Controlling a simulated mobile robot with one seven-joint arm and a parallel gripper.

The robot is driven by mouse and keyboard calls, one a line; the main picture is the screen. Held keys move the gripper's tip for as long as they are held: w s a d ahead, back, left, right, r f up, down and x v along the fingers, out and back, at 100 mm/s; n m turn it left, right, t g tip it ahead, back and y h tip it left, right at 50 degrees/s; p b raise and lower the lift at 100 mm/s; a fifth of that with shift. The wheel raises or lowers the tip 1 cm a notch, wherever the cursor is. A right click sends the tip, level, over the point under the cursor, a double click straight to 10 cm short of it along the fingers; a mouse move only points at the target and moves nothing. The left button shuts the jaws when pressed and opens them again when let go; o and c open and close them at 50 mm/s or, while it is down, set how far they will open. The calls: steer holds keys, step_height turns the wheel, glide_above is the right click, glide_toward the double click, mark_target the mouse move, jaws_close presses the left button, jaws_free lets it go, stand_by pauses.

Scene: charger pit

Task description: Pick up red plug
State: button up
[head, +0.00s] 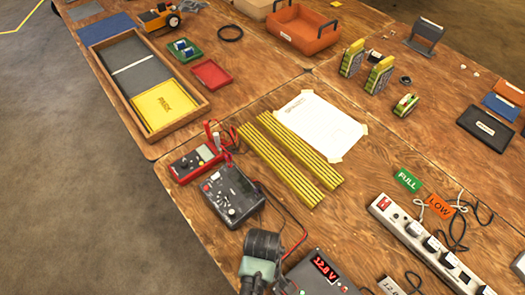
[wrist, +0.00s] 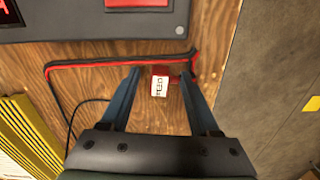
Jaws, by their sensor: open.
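The red plug (wrist: 161,71) shows in the wrist view with a white lettered label on it, over the bare wooden table. My gripper (wrist: 160,76) is open, with one finger to each side of the plug and gaps between them. I cannot tell how high the fingertips are above the table. In the head view the dark end of my arm (head: 260,250) is at the lower middle, beside the charger box, and the plug is not visible there.
A grey box with a red display (head: 324,266) stands close by, its edge also at the top of the wrist view (wrist: 100,27). Red and black leads run around the plug. A black device (head: 232,196), red multimeter (head: 195,162) and yellow strips (head: 290,158) lie farther back. Floor lies beyond the table edge.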

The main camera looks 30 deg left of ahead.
jaws_close()
steer(key=shift+r, duration=0.1)
stand_by(0.3)
